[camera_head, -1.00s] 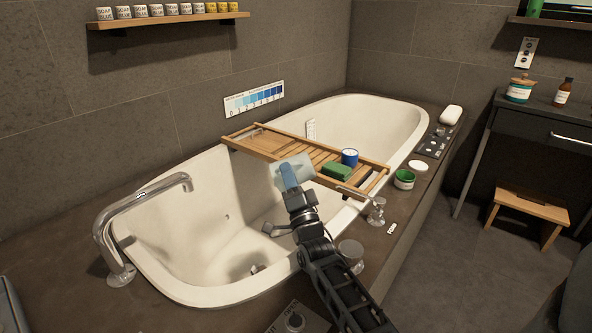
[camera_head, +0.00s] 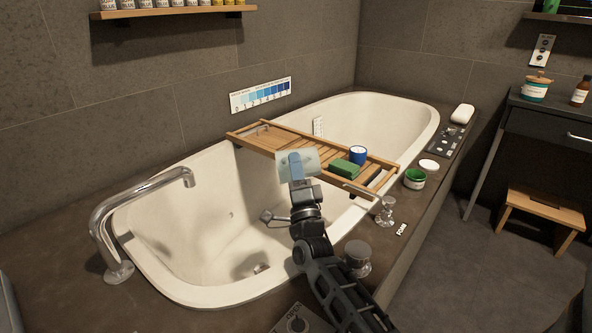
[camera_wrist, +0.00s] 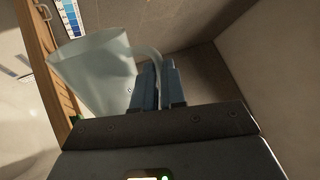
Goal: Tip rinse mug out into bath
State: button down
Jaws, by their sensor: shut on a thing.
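The rinse mug (camera_head: 283,166) is pale and translucent. My gripper (camera_head: 296,165) is shut on it and holds it above the bath (camera_head: 188,205), in front of the wooden bath tray. In the wrist view the mug (camera_wrist: 90,72) is at the left of the blue fingers (camera_wrist: 155,85), which close on its curved handle. It looks tilted in that view. My gripper hides part of the mug in the head view, and I cannot tell whether it holds water.
The wooden tray (camera_head: 275,142) spans the bath and bears a green block (camera_head: 343,169) and a blue cup (camera_head: 358,154). A curved tap (camera_head: 140,190) stands at the left. A green jar (camera_head: 414,179) and a glass knob (camera_head: 386,211) stand on the right ledge.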

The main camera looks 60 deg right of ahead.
aim_at(316, 162)
jog(key=s+m+g+p, duration=0.1)
jog(key=m+g+p, duration=0.1)
jog(key=m+g, duration=0.3)
jog(key=s+d+m+g+y+p, duration=0.1)
jog(key=m+g+p, duration=0.2)
jog(key=m, duration=1.1)
jog(key=s+d+m+g+p, duration=0.1)
jog(key=s+m+g+p, duration=0.1)
jog(key=m+g, duration=0.6)
jog(key=shift+d+r+m+y, duration=0.25)
jog(key=shift+r+m+y, duration=0.1)
jog(key=shift+m, duration=0.35)
